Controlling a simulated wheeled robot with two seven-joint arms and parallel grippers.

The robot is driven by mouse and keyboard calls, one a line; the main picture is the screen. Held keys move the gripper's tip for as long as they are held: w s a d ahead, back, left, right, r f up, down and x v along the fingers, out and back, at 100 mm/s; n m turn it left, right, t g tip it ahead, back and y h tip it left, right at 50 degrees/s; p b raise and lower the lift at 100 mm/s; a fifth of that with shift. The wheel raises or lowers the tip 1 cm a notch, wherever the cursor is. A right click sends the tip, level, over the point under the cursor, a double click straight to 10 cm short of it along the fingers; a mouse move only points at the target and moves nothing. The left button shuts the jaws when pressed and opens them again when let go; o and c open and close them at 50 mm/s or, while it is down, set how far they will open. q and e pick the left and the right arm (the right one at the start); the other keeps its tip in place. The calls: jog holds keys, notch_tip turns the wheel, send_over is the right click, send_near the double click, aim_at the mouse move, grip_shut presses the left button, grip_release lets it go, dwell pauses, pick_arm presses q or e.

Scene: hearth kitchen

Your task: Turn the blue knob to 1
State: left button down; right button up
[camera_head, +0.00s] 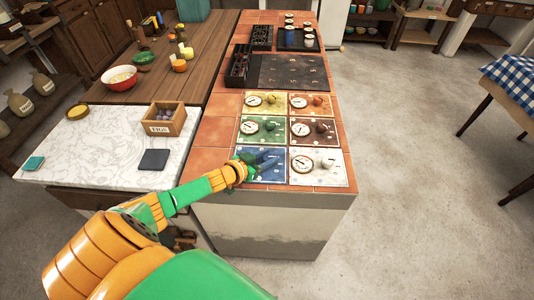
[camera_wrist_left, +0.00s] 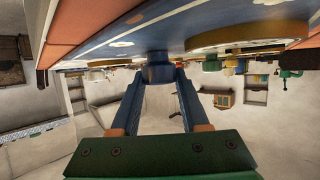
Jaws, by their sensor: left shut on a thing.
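The blue panel (camera_head: 277,179) is at the near left of a block of several coloured dial panels on the tiled counter. My left gripper (camera_head: 264,161) reaches over it from the left and hides its dial and most of its knob in the head view. In the left wrist view the blue knob (camera_wrist_left: 159,70) sits between the tips of my two blue fingers (camera_wrist_left: 160,84), which are shut on it. A round dial with a yellowish rim (camera_wrist_left: 248,37) lies to the right of the knob there; its reading cannot be made out. My right gripper is not in view.
The white panel (camera_head: 318,167) with its knob is just right of the blue one, and the green panel (camera_head: 263,130) is just behind. A fig crate (camera_head: 165,119) and a dark slate square (camera_head: 154,159) lie on the marble top at left. Open floor lies right.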

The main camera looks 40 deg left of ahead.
pick_arm(q)
jog(key=shift+f+m+h, duration=0.15)
jog(key=shift+m+h, duration=0.25)
jog(key=c, duration=0.7)
grip_release()
jog(key=o, duration=0.3)
jog(key=shift+w, duration=0.1)
jog(key=shift+w+f, duration=0.15)
jog(key=shift+w, duration=0.05)
jog(key=p+v, duration=0.1)
jog(key=v, duration=0.6)
jog(key=shift+p, duration=0.35)
